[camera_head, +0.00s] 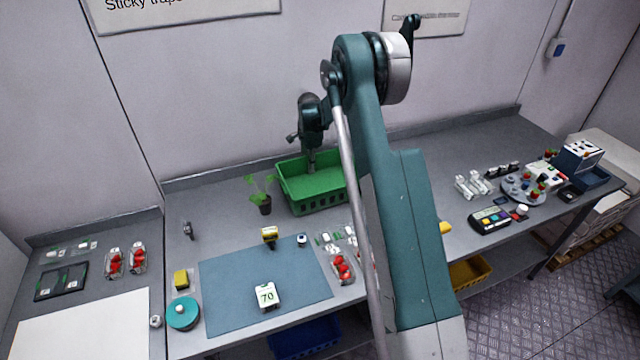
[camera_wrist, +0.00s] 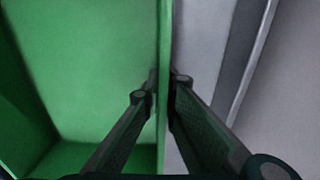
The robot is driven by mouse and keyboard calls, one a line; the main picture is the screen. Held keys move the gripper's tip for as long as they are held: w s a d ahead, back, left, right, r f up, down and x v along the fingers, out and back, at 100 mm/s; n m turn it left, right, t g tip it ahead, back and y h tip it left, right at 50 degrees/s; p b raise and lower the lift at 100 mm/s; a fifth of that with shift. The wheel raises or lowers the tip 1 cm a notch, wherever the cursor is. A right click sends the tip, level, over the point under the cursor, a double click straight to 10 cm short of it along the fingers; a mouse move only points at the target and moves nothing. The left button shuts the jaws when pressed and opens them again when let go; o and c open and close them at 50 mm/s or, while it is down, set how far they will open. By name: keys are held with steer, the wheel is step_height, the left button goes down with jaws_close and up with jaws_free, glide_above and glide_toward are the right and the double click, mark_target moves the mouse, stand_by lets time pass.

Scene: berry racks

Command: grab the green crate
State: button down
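The green crate (camera_head: 322,202) stands on the grey bench near the back wall, behind the blue mat; its right end is hidden behind my arm. My gripper (camera_head: 311,168) points down at the crate's far side. In the wrist view, my gripper (camera_wrist: 162,90) straddles the crate's green wall (camera_wrist: 164,45). One finger is inside the crate and one outside, with both tips close against the wall. The crate's inside (camera_wrist: 85,60) looks empty where it shows. The crate appears level on the bench.
A potted seedling (camera_head: 263,200) stands just left of the crate. A blue mat (camera_head: 225,290) in front holds a small display marked 70 (camera_head: 266,296). Berry punnets (camera_head: 342,268) lie near the front edge. The back wall (camera_head: 230,100) is close behind.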

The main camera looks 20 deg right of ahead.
steer(key=shift+r, duration=0.15)
steer(key=shift+r, duration=4.9)
